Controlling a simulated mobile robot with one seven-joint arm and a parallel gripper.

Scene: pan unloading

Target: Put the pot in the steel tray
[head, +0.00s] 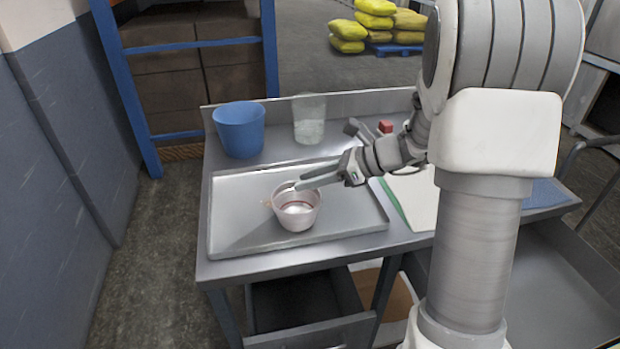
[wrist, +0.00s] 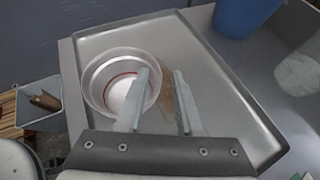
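The pot (head: 297,212) is small, round and pale pinkish, with a dark red ring inside. The wrist view also shows the pot (wrist: 104,72) inside the tray (wrist: 235,110). My gripper (head: 294,186) reaches in from the right at the pot's rim. In the wrist view my gripper (wrist: 161,72) has its fingers apart, one over the pot's opening and one outside the rim. A brown patch, perhaps a handle, shows between them. Contact with the rim is unclear.
A blue bucket (head: 239,130) and a clear container (head: 309,119) stand behind the tray on the metal table. A green-edged white board (head: 413,197) and a small red object (head: 385,127) lie to the right. The tray's right part is bare.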

